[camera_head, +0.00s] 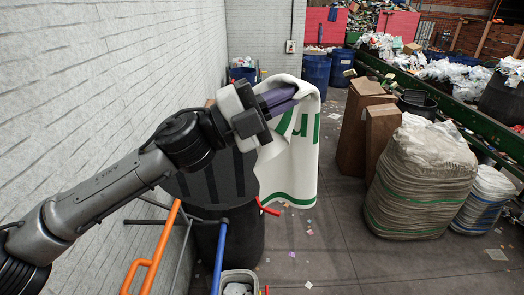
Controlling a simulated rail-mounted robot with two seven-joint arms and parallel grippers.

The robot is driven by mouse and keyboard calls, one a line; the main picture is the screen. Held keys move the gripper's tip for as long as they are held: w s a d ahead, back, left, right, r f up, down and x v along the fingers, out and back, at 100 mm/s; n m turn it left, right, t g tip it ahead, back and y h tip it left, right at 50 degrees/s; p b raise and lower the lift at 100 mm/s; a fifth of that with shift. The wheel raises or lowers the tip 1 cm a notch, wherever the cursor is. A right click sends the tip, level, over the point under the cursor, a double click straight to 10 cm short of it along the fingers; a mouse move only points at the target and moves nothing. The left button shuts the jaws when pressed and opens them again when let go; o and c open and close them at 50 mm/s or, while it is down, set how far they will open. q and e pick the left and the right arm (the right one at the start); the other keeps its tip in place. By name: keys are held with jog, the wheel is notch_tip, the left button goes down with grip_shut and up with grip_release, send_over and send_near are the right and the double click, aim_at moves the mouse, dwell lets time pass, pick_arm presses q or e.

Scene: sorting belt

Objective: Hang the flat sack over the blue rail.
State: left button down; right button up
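The flat sack (297,165) is white with green print and a green line near its lower edge. It hangs down from my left gripper (283,99), whose purple fingers are shut on its top part. The fingertips are partly covered by the sack. The blue rail (219,256) stands in the lower middle, below and to the left of the sack, and the two are apart. My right gripper is out of view.
An orange rail (159,255) stands left of the blue rail, and a red rail end (268,208) shows near the sack's lower left. A dark barrel (243,245) is behind the rails. Full bulk bags (420,180) and tall cardboard boxes (354,130) stand right. Floor between is mostly clear.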

pick_arm(q)
jog(key=s+d+f+m+g+y, duration=0.35)
jog(key=s+m+g+y, duration=0.45)
jog(key=m, duration=0.8)
jog(key=w+a+f+m+t+y, duration=0.35)
jog(key=a+m+y, duration=0.3)
jog(key=y, duration=0.25)
notch_tip(320, 180, down, 10)
jog(key=f+b, duration=0.1)
jog(key=b, duration=0.8)
jog(key=a, duration=2.1)
notch_tip(320, 180, down, 21)
jog(key=b, duration=1.4)
jog(key=shift+w+g, duration=0.25)
jog(key=shift+g, duration=0.2)
